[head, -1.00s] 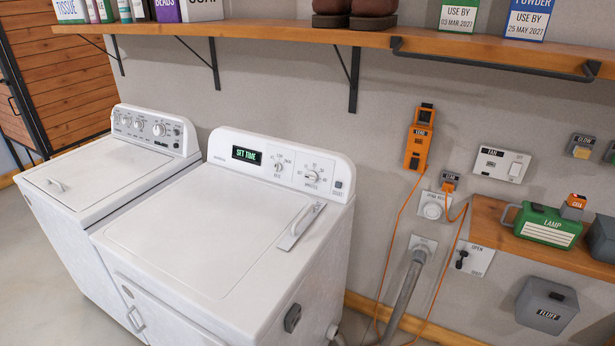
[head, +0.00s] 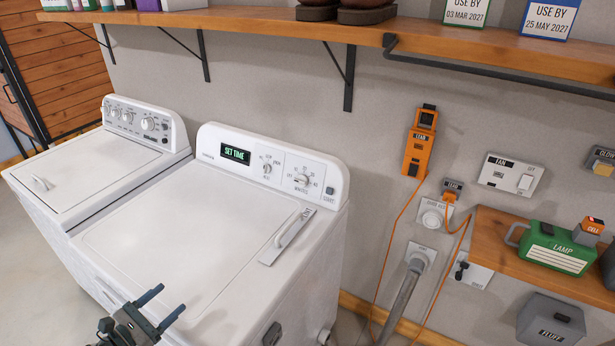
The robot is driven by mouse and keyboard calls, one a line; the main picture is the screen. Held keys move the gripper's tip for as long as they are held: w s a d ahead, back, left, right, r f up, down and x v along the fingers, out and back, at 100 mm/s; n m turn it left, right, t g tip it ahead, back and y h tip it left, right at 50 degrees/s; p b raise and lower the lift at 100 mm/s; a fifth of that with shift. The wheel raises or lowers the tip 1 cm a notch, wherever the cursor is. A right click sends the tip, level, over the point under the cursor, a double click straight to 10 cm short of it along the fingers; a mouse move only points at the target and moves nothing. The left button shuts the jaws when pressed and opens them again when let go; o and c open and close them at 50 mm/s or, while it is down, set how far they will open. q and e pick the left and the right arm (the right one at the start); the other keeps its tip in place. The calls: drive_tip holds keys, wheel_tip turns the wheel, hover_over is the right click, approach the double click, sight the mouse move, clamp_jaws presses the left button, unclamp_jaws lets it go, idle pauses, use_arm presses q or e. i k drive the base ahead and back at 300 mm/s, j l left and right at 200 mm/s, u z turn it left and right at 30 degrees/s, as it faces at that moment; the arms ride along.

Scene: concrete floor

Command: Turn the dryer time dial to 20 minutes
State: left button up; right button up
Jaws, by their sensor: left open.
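The dryer (head: 190,240) is the white machine in the middle of the head view. Its raised back panel carries a lit green display (head: 236,154) reading SET TIME. The minutes time dial (head: 302,181) is at the panel's right part, with marks around it too small to read surely. A smaller heat dial (head: 267,168) sits left of it, and a start button (head: 329,190) sits to its right. My left gripper (head: 162,308) is open and empty at the bottom, in front of the dryer, well short of the dials. My right gripper does not show.
A white washer (head: 90,170) stands left of the dryer. A wooden shelf (head: 270,27) with brackets runs above. Space above the dryer top is clear.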

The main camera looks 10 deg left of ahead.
sight(302, 179)
drive_tip(key=i+l, duration=0.5)
drive_tip(key=i, duration=0.2)
drive_tip(key=i+l, duration=0.5)
drive_tip(key=i, duration=0.2)
